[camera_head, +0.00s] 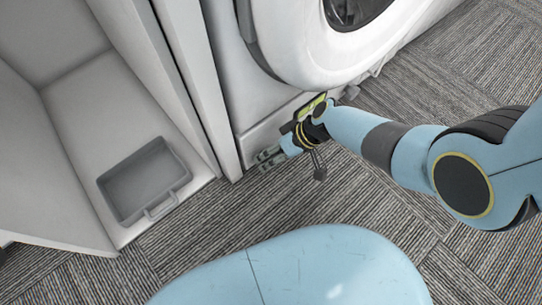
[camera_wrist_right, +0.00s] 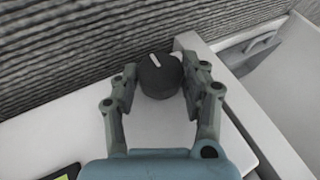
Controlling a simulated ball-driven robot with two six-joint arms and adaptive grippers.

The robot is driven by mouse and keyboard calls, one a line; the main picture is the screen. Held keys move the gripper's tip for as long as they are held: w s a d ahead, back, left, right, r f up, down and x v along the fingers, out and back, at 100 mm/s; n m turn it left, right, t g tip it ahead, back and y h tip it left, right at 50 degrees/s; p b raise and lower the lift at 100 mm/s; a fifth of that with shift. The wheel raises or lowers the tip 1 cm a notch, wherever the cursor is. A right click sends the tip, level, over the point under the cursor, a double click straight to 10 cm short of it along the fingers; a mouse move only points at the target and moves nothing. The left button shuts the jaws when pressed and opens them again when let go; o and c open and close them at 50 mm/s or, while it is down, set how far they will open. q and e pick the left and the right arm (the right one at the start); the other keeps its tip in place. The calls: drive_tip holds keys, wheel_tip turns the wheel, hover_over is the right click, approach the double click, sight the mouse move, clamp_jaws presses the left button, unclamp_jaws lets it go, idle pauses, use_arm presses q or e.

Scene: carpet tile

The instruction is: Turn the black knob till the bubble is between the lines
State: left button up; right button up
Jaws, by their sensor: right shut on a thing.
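The black knob (camera_wrist_right: 160,76) with a white pointer line sits on a white surface in the right wrist view. My right gripper (camera_wrist_right: 163,84) has one finger on each side of it and is shut on it. In the head view my right gripper (camera_head: 270,156) is low at the front corner of the white machine (camera_head: 262,105), and the knob cannot be made out there. A yellow-green piece (camera_head: 312,106), perhaps the level, shows beside my wrist; a corner of it shows in the wrist view (camera_wrist_right: 66,172). No bubble or lines can be made out. My left gripper is out of view.
A grey tray (camera_head: 183,178) with a handle lies in the white open compartment (camera_head: 110,128) on the left. A white upright panel edge stands close to the left of my right gripper. Striped carpet (camera_head: 215,215) in front is free.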

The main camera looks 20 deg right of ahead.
idle(0.3)
drive_tip(key=o, duration=1.2)
drive_tip(key=shift+c, duration=0.2)
drive_tip(key=v, duration=1.2)
